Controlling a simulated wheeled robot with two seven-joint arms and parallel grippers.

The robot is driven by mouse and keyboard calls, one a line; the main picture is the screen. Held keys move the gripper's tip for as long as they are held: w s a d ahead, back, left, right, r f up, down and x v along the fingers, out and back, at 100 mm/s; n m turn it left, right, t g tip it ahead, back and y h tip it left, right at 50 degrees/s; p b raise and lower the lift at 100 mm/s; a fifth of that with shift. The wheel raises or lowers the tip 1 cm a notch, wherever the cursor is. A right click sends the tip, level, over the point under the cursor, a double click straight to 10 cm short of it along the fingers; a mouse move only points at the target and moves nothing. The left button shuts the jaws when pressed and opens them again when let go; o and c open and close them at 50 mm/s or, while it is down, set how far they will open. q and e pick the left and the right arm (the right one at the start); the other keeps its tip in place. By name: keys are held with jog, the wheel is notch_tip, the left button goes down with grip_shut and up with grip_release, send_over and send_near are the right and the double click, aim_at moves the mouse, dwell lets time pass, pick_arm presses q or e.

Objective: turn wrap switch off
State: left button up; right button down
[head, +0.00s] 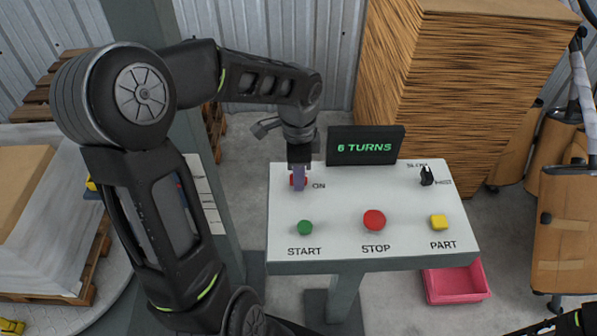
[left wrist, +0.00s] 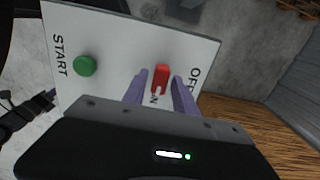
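The wrap switch is a small red switch (head: 293,181) at the back left of the white control panel (head: 340,218). The word ON stands to its right in the head view. In the left wrist view the red switch (left wrist: 162,75) lies between the two purple fingers, with OFF and ON lettering near it. My left gripper (head: 299,184) points down at the switch and partly hides it in the head view. In the left wrist view its fingers (left wrist: 162,92) are apart, one on each side of the switch. I cannot tell whether either finger touches it.
The panel also has a green START button (head: 305,227), a red STOP button (head: 374,220), a yellow PART button (head: 439,222) and a black knob (head: 427,176). A display (head: 365,146) behind reads "6 TURNS". A pink bin (head: 455,283) is below right.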

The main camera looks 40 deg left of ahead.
pick_arm(q)
grip_shut()
jog(key=shift+n, duration=0.4)
jog(key=shift+f+n+b, duration=0.1)
jog(key=shift+n+b, duration=0.85)
jog(key=shift+n, duration=0.25)
jog(key=n+b, duration=0.1)
jog(key=n, duration=0.2)
jog(key=shift+n, duration=0.4)
jog(key=n+b, duration=0.2)
jog(key=n, duration=0.3)
jog(key=n+b, duration=0.1)
jog(key=n, duration=0.5)
